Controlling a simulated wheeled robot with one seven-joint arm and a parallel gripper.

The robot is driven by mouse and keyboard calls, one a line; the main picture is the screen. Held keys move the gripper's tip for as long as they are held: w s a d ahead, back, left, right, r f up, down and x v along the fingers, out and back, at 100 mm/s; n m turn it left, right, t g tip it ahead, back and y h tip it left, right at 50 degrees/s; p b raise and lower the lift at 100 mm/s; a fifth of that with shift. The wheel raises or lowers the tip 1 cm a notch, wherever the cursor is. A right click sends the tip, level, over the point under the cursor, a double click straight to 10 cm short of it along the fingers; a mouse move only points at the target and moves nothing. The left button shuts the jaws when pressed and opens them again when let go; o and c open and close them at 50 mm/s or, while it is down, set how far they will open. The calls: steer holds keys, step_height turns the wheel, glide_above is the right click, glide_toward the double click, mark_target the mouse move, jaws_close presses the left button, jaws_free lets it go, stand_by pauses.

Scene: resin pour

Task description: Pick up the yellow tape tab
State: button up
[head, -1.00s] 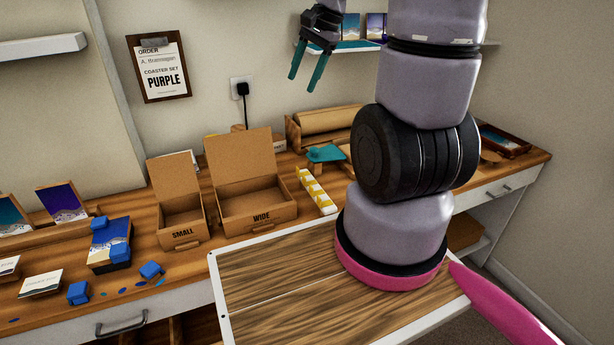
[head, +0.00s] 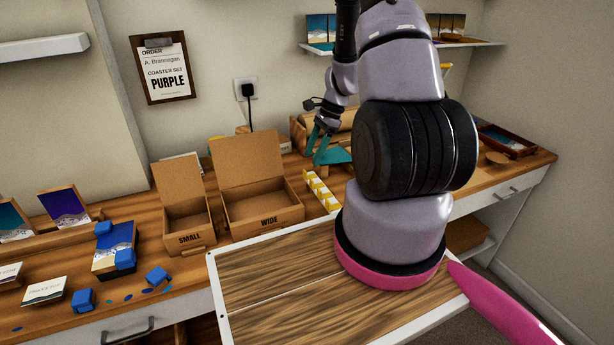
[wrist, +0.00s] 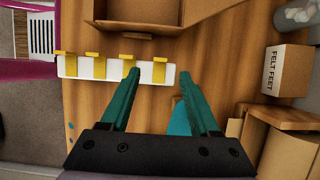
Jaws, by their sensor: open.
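A white strip (head: 332,204) with several yellow tape tabs (head: 317,188) lies on the wooden bench, right of the WIDE box. In the wrist view the white strip (wrist: 113,69) runs across the upper left, and the rightmost yellow tape tab (wrist: 159,70) shows between the fingertips in the picture. My gripper (head: 315,150) has teal fingers, open and empty, beyond the strip's far end. In the wrist view my gripper (wrist: 159,75) appears above the strip; I cannot tell the height gap. My arm hides part of the bench to the right.
The open WIDE box (head: 262,211) and SMALL box (head: 188,226) stand left of the strip. A teal object (head: 335,156) lies near my fingers, and a FELT FEET box (wrist: 286,70) stands to the right in the wrist view. A wood-patterned tray (head: 285,318) is in front.

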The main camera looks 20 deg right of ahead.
steer(key=x, duration=0.5)
steer(key=shift+a+f, duration=0.25)
steer(key=shift+f, duration=0.05)
steer(key=shift+c, duration=0.3)
jaws_close()
